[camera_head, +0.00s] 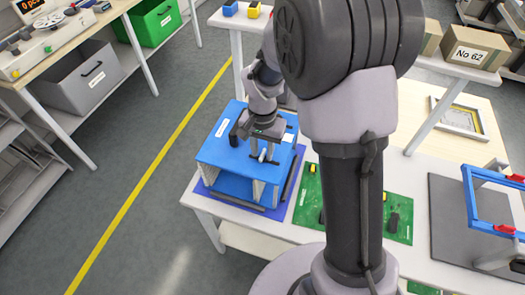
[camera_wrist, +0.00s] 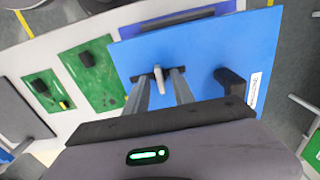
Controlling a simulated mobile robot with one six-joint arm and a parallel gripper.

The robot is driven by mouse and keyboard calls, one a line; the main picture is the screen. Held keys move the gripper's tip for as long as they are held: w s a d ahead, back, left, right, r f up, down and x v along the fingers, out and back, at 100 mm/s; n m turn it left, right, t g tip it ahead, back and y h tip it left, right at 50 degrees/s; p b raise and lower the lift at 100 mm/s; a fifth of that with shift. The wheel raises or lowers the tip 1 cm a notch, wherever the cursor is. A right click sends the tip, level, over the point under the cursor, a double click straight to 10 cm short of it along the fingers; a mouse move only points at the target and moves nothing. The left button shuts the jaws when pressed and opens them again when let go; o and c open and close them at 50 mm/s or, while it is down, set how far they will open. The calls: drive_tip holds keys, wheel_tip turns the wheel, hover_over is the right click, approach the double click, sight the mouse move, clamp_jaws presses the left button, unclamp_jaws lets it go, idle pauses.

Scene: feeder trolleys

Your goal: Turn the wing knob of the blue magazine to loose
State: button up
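The blue magazine (camera_head: 218,152) stands on a purple-blue mat on the white table in the head view. Its blue top plate fills much of the wrist view (camera_wrist: 200,50). A small light-grey wing knob (camera_wrist: 158,80) sits on that plate, its bar pointing roughly along the fingers. My gripper (camera_head: 262,152) is over the top plate. In the wrist view my two fingers (camera_wrist: 161,72) stand on either side of the knob, with gaps visible, so they are open. Whether the tips touch the plate is unclear.
A black handle (camera_wrist: 231,78) rises from the plate to the right of my fingers, near a white label (camera_wrist: 254,90). Green boards (camera_head: 398,212) with black parts lie beside the magazine. A blue frame (camera_head: 468,195) stands farther right. A shelf (camera_head: 238,22) is behind.

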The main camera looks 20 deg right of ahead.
clamp_jaws()
drive_tip(key=shift+r+n, duration=0.1)
drive_tip(key=shift+n, duration=0.2)
drive_tip(key=n+p, duration=0.1)
drive_tip(key=n, duration=0.1)
drive_tip(key=shift+n, duration=0.4)
drive_tip(key=n+p, duration=0.1)
drive_tip(key=n, duration=0.2)
drive_tip(key=shift+n, duration=0.4)
drive_tip(key=n+p, duration=0.2)
drive_tip(key=n, duration=0.3)
drive_tip(key=n+p, duration=0.1)
drive_tip(key=n, duration=0.4)
drive_tip(key=shift+n+p, duration=0.3)
